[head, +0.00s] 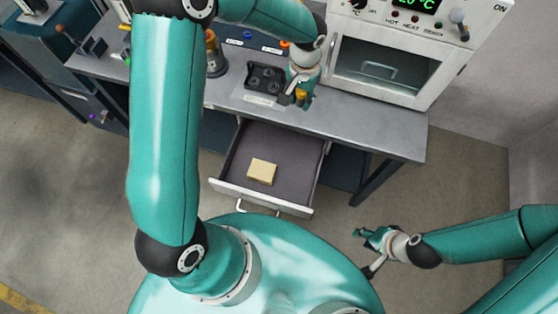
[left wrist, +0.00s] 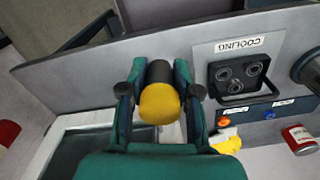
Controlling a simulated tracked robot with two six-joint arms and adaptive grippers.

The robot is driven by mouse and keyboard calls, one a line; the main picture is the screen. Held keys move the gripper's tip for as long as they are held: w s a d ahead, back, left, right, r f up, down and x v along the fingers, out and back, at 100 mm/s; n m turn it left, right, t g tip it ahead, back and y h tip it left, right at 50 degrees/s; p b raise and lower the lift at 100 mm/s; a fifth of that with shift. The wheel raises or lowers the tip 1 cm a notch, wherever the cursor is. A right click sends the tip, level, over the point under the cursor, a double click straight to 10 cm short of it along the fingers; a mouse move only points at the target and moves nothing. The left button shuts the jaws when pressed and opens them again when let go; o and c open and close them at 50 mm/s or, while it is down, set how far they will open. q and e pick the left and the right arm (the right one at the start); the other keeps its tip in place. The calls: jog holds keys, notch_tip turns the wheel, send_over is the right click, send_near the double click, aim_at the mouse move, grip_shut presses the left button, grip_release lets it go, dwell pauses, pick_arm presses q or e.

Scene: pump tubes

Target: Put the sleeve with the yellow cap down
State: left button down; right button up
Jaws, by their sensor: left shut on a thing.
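The sleeve with the yellow cap is dark, and its rounded yellow cap (left wrist: 160,104) faces the camera in the left wrist view. My left gripper (left wrist: 160,92) is shut on the sleeve, with one finger on each side. In the head view my left gripper (head: 299,97) is over the bench near its front edge, right of a black holder, with the yellow cap (head: 302,95) showing at it. The sleeve's far end is hidden. My right gripper (head: 369,252) is open and empty, off the bench at lower right.
The black holder (head: 265,77) with round sockets sits by a COOLING label (left wrist: 240,45). An oven (head: 390,65) with a glass door stands at right. An open drawer (head: 285,150) holding a tan block (head: 262,171) juts out below. An amber-topped cylinder (head: 214,55) stands at left.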

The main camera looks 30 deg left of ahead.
pick_arm(q)
notch_tip(320, 180, down, 8)
jog(key=s+a+b, duration=0.3)
jog(key=b, duration=2.3)
send_over(276, 161)
notch_tip(276, 161, down, 4)
jog(key=shift+m, duration=0.3)
notch_tip(276, 161, down, 20)
jog(key=b, duration=0.4)
jog(key=shift+a+r, duration=0.1)
jog(key=shift+r, duration=0.15)
jog(key=c, duration=0.8)
grip_release()
jog(key=shift+f, duration=0.1)
